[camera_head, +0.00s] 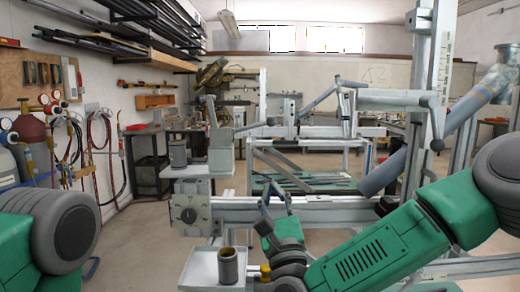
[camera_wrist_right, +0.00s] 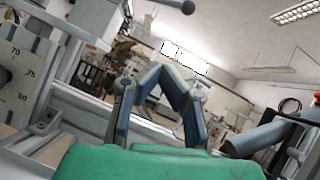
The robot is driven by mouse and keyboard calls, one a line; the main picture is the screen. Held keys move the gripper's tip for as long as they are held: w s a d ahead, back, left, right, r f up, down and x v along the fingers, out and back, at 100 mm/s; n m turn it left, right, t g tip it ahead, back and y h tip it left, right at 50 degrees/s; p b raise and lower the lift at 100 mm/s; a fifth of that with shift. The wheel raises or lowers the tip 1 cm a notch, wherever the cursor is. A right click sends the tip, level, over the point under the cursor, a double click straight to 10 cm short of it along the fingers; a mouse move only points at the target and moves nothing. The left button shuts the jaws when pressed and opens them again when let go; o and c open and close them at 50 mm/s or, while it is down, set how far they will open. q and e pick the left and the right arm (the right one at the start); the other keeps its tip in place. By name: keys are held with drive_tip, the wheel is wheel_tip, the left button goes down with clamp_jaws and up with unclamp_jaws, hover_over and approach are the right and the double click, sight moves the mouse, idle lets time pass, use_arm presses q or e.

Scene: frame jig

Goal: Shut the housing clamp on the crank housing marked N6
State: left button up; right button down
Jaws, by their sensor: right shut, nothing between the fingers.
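My right gripper (camera_head: 275,192) is shut and empty in front of the jig's horizontal rail. In the right wrist view its fingers (camera_wrist_right: 158,70) meet at the tips. The lever's knob also shows at the top of the right wrist view (camera_wrist_right: 184,6). A short grey cylinder (camera_head: 178,153) stands on the plate left of the block; another (camera_head: 228,266) stands in a tray. No N6 mark is legible. My left gripper is out of view.
The jig's rail (camera_head: 320,213) runs behind my right forearm. A blue-grey tube (camera_head: 384,174) slants beside the upright post (camera_head: 432,60) at right. The pale tray (camera_head: 199,268) is left of my right wrist. Another jig (camera_head: 325,132) stands behind. Floor at left is open.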

sight(254, 126)
drive_tip(key=w+a+r+p, duration=0.1)
drive_tip(key=w+a+r, duration=0.1)
drive_tip(key=w+r, duration=0.6)
drive_tip(key=shift+w+r, duration=0.35)
drive_tip(key=shift+r, duration=0.5)
